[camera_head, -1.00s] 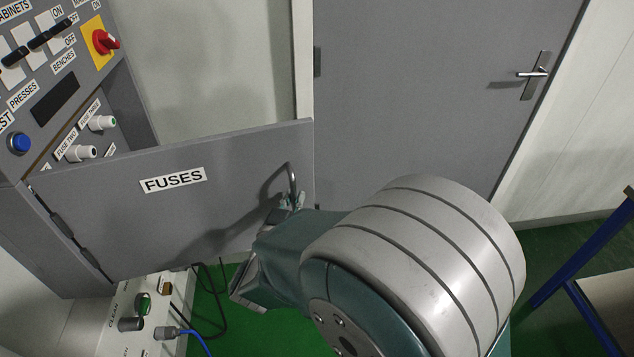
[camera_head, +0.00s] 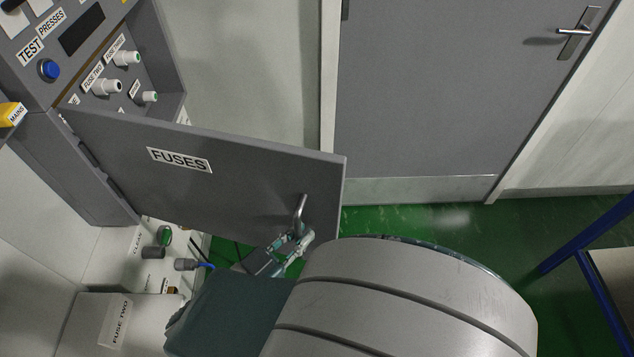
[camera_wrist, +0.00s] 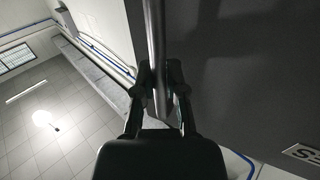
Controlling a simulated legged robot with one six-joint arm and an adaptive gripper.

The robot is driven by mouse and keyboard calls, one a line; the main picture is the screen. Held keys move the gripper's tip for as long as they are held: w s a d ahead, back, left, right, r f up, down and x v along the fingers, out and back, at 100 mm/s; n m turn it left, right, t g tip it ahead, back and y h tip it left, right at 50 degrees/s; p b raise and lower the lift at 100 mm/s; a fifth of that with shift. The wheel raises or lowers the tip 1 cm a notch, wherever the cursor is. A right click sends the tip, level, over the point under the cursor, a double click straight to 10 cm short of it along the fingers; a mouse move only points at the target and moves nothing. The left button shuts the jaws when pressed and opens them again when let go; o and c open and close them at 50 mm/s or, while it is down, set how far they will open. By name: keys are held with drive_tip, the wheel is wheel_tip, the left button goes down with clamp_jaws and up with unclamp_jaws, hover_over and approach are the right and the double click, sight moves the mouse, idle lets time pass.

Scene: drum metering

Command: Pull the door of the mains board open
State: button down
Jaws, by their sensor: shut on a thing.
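The mains board (camera_head: 75,195) is a grey cabinet at the left in the head view. Its grey door (camera_head: 200,195), labelled FUSES, hangs on hinges at its left edge and stands swung out. White fuse holders (camera_head: 107,87) show in the recess behind it. A metal bar handle (camera_head: 301,209) sits near the door's free edge. My gripper (camera_head: 296,243) is at the handle's lower end. In the wrist view the fingers (camera_wrist: 160,95) are shut around the handle bar (camera_wrist: 156,50), one on each side. My arm hides part of the area below.
A grey room door (camera_head: 450,90) with a lever handle stands behind, right of the board. A blue-framed stand (camera_head: 600,290) is at the right. A white panel with connectors (camera_head: 150,255) is under the fuse door. Green floor (camera_head: 430,220) is clear between.

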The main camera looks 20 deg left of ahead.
sight(314, 182)
drive_tip(key=shift+s, duration=0.25)
drive_tip(key=c, duration=0.7)
unclamp_jaws()
drive_tip(key=shift+a, duration=0.15)
wheel_tip(314, 182, up, 10)
drive_tip(key=shift+f, duration=0.1)
